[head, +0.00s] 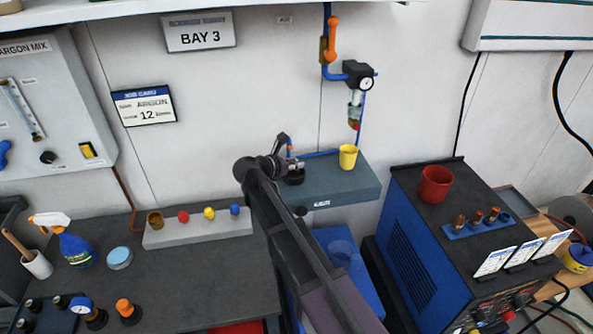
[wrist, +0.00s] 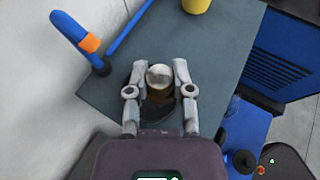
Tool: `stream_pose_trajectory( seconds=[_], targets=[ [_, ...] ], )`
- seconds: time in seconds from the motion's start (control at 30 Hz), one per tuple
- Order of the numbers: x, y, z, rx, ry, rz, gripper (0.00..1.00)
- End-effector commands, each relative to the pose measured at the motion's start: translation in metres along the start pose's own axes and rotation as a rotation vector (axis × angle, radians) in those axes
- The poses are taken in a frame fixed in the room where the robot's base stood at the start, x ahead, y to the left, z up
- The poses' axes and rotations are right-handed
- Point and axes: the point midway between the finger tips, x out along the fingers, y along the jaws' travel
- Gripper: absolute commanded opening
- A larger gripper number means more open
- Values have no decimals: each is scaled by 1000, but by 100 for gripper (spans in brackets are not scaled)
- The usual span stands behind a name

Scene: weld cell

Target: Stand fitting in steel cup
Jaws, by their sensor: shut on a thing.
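My gripper (wrist: 160,72) is over the grey wall shelf, its two fingers closed on the fitting (wrist: 159,77). The fitting has a pale, round metallic top and a brass-coloured side below it. Under it is a dark round shape (wrist: 156,113), which may be the steel cup; in the head view a dark, low cup-like thing (head: 295,178) stands on the shelf just below my gripper (head: 293,164). I cannot tell whether the fitting's lower end is inside it or above it. My arm hides part of this area in the head view.
A yellow cup (head: 348,157) stands on the shelf (head: 335,188), right of my gripper. A blue pipe with an orange handle (head: 331,40) runs down the wall behind. A red cup (head: 435,184) sits on the blue welder to the right. The shelf's front right is clear.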

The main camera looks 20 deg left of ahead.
Motion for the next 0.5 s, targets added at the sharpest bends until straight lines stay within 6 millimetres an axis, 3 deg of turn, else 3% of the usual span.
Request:
stream_pose_trajectory(
  seconds=[0.5],
  targets=[
    [4,7,1,0,0,1,0]
  ],
)
